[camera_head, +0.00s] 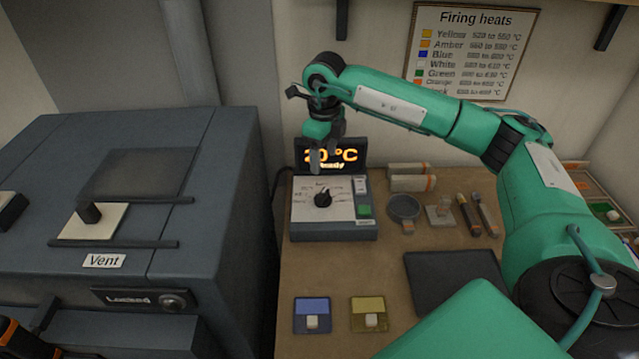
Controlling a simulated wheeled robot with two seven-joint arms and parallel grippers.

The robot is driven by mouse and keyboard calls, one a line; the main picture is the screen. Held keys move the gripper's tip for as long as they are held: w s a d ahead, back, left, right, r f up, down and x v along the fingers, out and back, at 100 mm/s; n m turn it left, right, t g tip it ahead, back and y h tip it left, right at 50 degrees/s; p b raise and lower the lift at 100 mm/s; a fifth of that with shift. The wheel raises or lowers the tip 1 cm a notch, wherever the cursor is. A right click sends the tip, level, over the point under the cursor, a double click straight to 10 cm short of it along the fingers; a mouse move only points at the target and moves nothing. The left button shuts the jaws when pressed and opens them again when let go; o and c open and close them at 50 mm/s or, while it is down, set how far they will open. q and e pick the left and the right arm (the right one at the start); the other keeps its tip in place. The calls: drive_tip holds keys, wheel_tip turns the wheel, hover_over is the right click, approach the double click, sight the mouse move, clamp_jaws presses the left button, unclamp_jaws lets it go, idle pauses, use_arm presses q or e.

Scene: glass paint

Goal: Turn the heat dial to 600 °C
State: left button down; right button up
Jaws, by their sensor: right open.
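The heat dial (323,197) is a black knob on the pale sloped face of a grey control box (335,231). Its white pointer mark is too small to read against the scale. A display (352,157) behind the box shows an orange "20 °C" with a smaller word below, partly covered by my gripper. My right gripper (324,160) is open and empty, fingers pointing down, above the back of the box and apart from the dial.
A green button (364,210) sits right of the dial. A kiln marked "Vent" and "Locked" (150,250) stands at left. A blue tile (312,310), a yellow tile (368,318) and a dark mat (455,278) lie in front. A "Firing heats" chart (470,50) hangs behind.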

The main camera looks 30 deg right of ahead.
sight(323, 192)
wheel_tip(323, 192, down, 4)
drive_tip(key=shift+r+p, duration=0.1)
drive_tip(key=shift+p, duration=0.45)
wheel_tip(323, 192, down, 6)
drive_tip(key=shift+w+f+p, duration=0.1)
drive_tip(key=shift+p, duration=0.75)
drive_tip(key=shift+f, duration=0.8)
use_arm(q)
drive_tip(key=r, duration=0.1)
drive_tip(key=w+r, duration=0.1)
drive_tip(key=r, duration=0.1)
drive_tip(key=shift+r, duration=0.2)
drive_tip(key=shift+s, duration=0.1)
use_arm(e)
drive_tip(key=shift+c, duration=0.4)
drive_tip(key=c, duration=0.9)
drive_tip(key=shift+f+n+b, duration=0.25)
drive_tip(key=shift+n+b, duration=0.75)
drive_tip(key=shift+b, duration=0.3)
use_arm(q)
wheel_tip(323, 192, down, 6)
drive_tip(key=b, duration=0.3)
drive_tip(key=shift+f+b, duration=0.2)
drive_tip(key=shift+b, duration=0.1)
use_arm(e)
drive_tip(key=shift+r+n, duration=0.2)
drive_tip(key=shift+n, duration=1.8)
